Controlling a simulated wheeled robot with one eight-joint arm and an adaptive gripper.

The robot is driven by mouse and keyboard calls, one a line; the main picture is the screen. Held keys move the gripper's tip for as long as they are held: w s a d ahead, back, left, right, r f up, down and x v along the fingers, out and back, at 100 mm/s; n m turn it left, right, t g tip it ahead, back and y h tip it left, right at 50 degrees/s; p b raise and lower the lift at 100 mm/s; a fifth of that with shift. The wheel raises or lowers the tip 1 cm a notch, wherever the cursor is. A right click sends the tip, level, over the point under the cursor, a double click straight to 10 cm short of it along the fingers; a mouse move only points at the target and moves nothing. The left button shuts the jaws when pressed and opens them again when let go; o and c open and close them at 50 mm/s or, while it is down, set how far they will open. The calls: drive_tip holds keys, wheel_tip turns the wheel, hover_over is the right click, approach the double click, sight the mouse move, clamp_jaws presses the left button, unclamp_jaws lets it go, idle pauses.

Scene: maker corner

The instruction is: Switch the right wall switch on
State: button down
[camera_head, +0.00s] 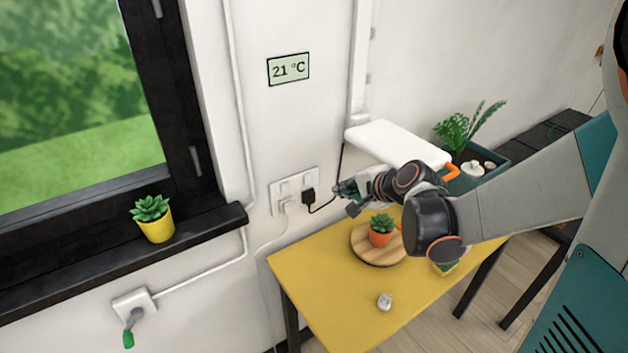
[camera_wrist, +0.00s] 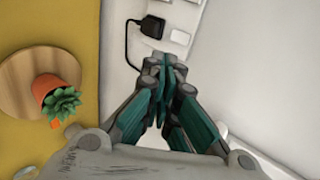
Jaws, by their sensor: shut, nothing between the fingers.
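A white double socket panel (camera_head: 273,197) is on the wall beside the window, with two small switches in its upper part. The right wall switch (camera_head: 307,182) sits above a black plug (camera_head: 308,197); which way it is tipped is too small to tell. In the wrist view the panel's nearer switch (camera_wrist: 179,37) shows beside the black plug (camera_wrist: 151,26). My gripper (camera_head: 339,190) is shut and empty, a little to the right of the panel in the head view. In the wrist view its closed fingertips (camera_wrist: 165,60) point toward the panel, apparently short of the switch.
A yellow table (camera_head: 335,300) stands below, with a potted succulent (camera_head: 380,238) on a round wooden board (camera_head: 365,247) and a small whitish object (camera_head: 385,301). A black cord runs from the plug near my gripper. A white lamp-like panel (camera_head: 398,141) is above my wrist.

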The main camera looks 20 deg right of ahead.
drive_tip(key=b, duration=0.4)
approach(310, 183)
drive_tip(key=w+f, duration=0.4)
drive_tip(key=shift+w+a, duration=0.45)
drive_tip(key=shift+w, duration=0.15)
drive_tip(key=shift+w+f, duration=0.1)
drive_tip(key=shift+w+a+f, duration=0.1)
drive_tip(key=shift+w, duration=0.1)
